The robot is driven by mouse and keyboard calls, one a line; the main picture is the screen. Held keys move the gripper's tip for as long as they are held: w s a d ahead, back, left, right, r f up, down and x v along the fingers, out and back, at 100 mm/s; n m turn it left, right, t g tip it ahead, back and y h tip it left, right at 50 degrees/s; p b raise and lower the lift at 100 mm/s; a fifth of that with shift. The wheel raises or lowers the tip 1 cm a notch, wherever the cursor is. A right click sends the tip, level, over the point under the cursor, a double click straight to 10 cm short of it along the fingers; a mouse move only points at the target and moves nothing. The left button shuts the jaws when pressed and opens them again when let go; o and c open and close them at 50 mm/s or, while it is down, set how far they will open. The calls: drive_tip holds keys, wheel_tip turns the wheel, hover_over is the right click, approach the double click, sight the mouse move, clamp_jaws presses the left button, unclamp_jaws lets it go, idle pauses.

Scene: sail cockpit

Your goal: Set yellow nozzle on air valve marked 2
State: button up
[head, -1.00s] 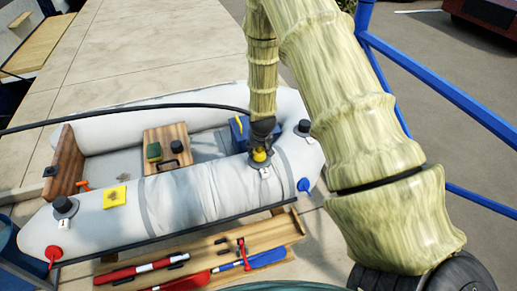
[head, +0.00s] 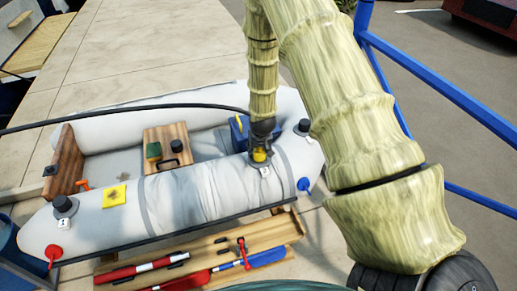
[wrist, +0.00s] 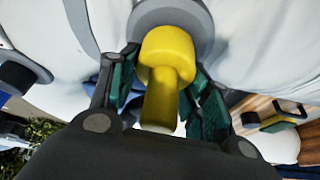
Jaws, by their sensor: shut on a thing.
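The yellow nozzle (head: 259,155) is between the fingers of my gripper (head: 261,140), on the near tube of the grey-white inflatable boat. In the wrist view the yellow nozzle (wrist: 168,70) stands between the green-padded fingers of my gripper (wrist: 165,98), which is shut on it. Its far end is against a round grey valve base (wrist: 172,14). Whether it is fully seated cannot be told. A white tag (head: 265,170) lies beside this valve; its mark is too small to read for certain. Other valves with dark caps are at the left (head: 64,205) and right (head: 303,126) of the boat.
A wooden seat (head: 168,150) with a green sponge and a blue box (head: 238,130) are inside the boat. A black hose (head: 120,113) arcs over it. A wooden tray (head: 215,245) with paddles lies in front. A blue rail (head: 430,75) runs at right.

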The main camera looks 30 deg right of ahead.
sight(260, 157)
drive_tip(key=shift+f, duration=0.25)
drive_tip(key=o, duration=0.7)
drive_tip(key=shift+o, duration=0.2)
drive_tip(key=p+v, duration=0.7)
drive_tip(key=v, duration=0.4)
idle(0.4)
idle(0.5)
drive_tip(key=s+a+f+n+g, duration=0.1)
drive_tip(key=s+a+f, duration=0.5)
drive_tip(key=s, duration=0.6)
drive_tip(key=s+a+f+n+g+y+b, duration=0.1)
drive_tip(key=s+a+f, duration=0.5)
drive_tip(key=s, duration=0.6)
drive_tip(key=s+a+f+n+g, duration=0.1)
drive_tip(key=s+a+f, duration=0.4)
drive_tip(key=s, duration=0.8)
drive_tip(key=shift+a+f+n+g+y+b, duration=0.3)
drive_tip(key=shift+a+f+n+g+y, duration=0.1)
drive_tip(key=shift+a+g, duration=0.1)
